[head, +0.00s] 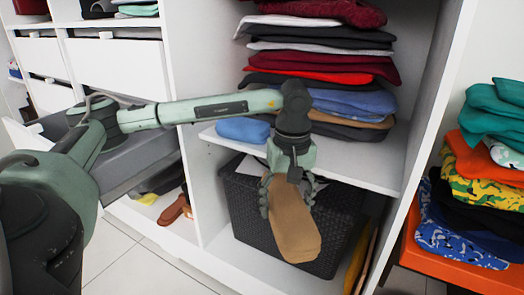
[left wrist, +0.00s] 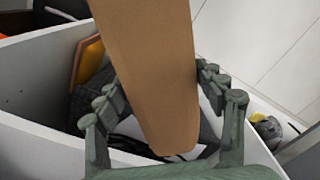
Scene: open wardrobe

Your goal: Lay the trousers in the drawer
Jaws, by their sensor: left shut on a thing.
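The trousers (head: 294,228) are a tan-brown folded bundle, hanging down from my left gripper (head: 287,196) in front of the wardrobe's lower compartment. The gripper's fingers are shut on both sides of them. In the left wrist view the trousers (left wrist: 150,60) run as a long strip between the two fingers (left wrist: 162,92). An open drawer with a grey inside (head: 142,170) is at the left, partly hidden behind my left arm. The trousers are apart from it, to its right. My right gripper is not in view.
A dark woven basket (head: 250,215) stands behind the trousers. An orange stand (head: 450,265) with folded clothes is at the right. Shoes (head: 172,210) lie below the drawer.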

